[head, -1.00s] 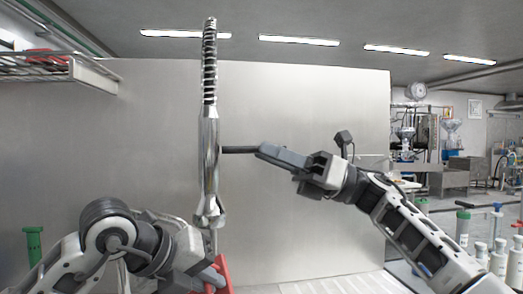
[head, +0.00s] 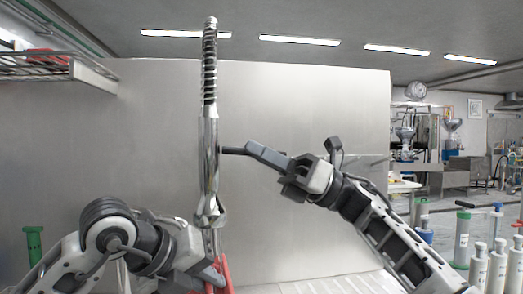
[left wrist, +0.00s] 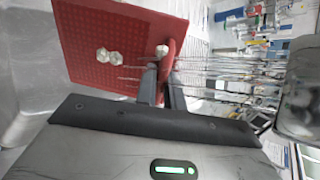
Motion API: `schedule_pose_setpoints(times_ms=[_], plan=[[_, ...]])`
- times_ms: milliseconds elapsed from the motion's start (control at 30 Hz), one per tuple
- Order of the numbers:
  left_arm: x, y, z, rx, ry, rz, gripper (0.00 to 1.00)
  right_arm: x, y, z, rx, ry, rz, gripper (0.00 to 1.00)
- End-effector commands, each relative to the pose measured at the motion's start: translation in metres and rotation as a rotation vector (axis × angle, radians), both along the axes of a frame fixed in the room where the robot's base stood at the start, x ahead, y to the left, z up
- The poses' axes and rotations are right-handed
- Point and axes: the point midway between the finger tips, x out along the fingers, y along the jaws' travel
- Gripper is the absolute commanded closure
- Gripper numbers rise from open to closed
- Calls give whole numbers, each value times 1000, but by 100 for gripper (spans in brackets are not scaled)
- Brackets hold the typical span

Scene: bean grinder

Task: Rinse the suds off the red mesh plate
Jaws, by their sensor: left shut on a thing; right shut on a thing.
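The red mesh plate (left wrist: 115,45) fills the upper left of the left wrist view, with a few white suds patches (left wrist: 109,56) on its face. My left gripper (left wrist: 161,82) is shut on the plate's red handle (left wrist: 168,60). In the head view only a red edge of the plate (head: 224,272) shows, below the steel spray head (head: 210,208) and beside my left gripper (head: 215,276). My right gripper (head: 250,149) is shut on the dark lever (head: 232,150) at the side of the upright sprayer. Thin streaks, apparently water, cross in front of the plate's edge in the wrist view.
A plain steel panel (head: 300,110) stands behind the sprayer. A wire shelf (head: 40,68) juts in at upper left. Several capped cylinders (head: 480,262) stand at lower right, and a green-topped one (head: 34,245) at lower left. A ribbed pale surface (head: 335,284) lies below.

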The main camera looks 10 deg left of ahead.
Motion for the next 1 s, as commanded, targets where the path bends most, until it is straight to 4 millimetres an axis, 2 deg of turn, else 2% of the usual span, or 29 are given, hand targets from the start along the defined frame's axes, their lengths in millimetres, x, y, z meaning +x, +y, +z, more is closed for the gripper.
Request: schedule_pose_setpoints(times_ms=[100,367,400,467,767,867,1000], plan=[[0,0,1,-1,-1,0,100,0,0,-4,49,16,1,100],[0,0,1,-1,-1,0,100,0,0,-4,52,16,-2,100],[0,0,1,-1,-1,0,100,0,0,-4,51,16,-1,80],[0,0,1,-1,-1,0,100,0,0,-4,51,16,-1,67],[0,0,1,-1,-1,0,100,0,-1,-4,51,16,-1,67],[0,0,1,-1,-1,0,100,2,-8,-9,52,17,-2,67],[0,0,1,-1,-1,0,100,6,-29,-21,51,18,-4,67]])
